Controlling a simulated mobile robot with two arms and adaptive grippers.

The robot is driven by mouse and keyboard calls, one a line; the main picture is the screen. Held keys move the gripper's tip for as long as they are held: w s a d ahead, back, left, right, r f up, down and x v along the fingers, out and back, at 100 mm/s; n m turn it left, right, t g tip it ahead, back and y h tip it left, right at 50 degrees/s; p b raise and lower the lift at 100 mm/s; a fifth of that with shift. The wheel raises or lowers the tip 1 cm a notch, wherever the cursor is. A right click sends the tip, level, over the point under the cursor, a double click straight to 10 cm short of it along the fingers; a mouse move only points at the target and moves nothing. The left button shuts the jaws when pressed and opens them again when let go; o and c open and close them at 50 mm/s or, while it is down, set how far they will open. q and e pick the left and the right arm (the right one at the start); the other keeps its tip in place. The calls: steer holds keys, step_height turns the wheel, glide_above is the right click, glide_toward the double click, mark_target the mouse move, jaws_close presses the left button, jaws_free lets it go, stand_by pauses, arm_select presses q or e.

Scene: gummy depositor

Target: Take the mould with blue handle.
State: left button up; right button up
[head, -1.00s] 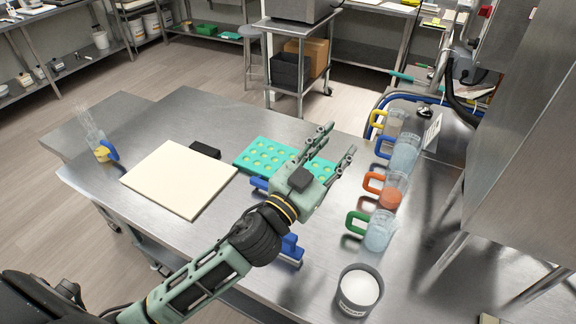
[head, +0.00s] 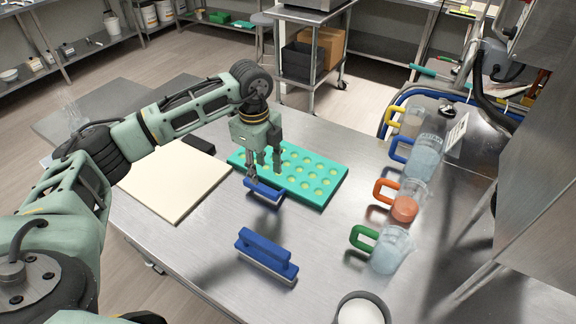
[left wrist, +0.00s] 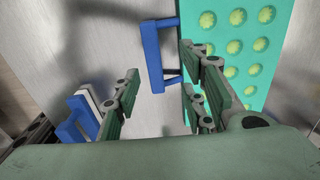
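The teal mould (head: 318,200), with several round yellow-green cavities, lies flat on the metal table. Its blue handle (head: 264,190) sits at the near left edge; in the left wrist view the handle (left wrist: 153,60) appears joined to the mould (left wrist: 222,18) by two short arms. My left gripper (head: 264,170) points down just above the handle and the mould's left edge. In the left wrist view the left gripper (left wrist: 160,82) is open and empty, its fingers on either side of the handle's line. My right gripper is not in view.
A separate blue-handled tool (head: 267,255) lies nearer the front. A cream board (head: 175,185) and a black block (head: 198,145) are left of the mould. Jugs, including a green-handled one (head: 390,250), line the right. A grey-rimmed tub (head: 362,298) stands in front.

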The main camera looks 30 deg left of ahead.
mark_target(260, 186)
arm_select(q)
steer(key=shift+s+a+f, duration=0.15)
steer(key=shift+a+f, duration=0.05)
steer(key=shift+a, duration=0.15)
steer(key=f+p, duration=0.1)
steer(key=f, duration=0.1)
steer(key=f+p, duration=0.1)
steer(key=f, duration=0.1)
steer(key=f+p, duration=0.1)
steer(key=f, duration=0.1)
steer(key=shift+s+d+f, duration=0.15)
steer(key=shift+s+d, duration=0.1)
steer(key=shift+s, duration=0.05)
steer(key=shift+f, duration=0.4)
steer(key=shift+c, duration=0.3)
jaws_close()
steer(key=shift+w+r, duration=0.1)
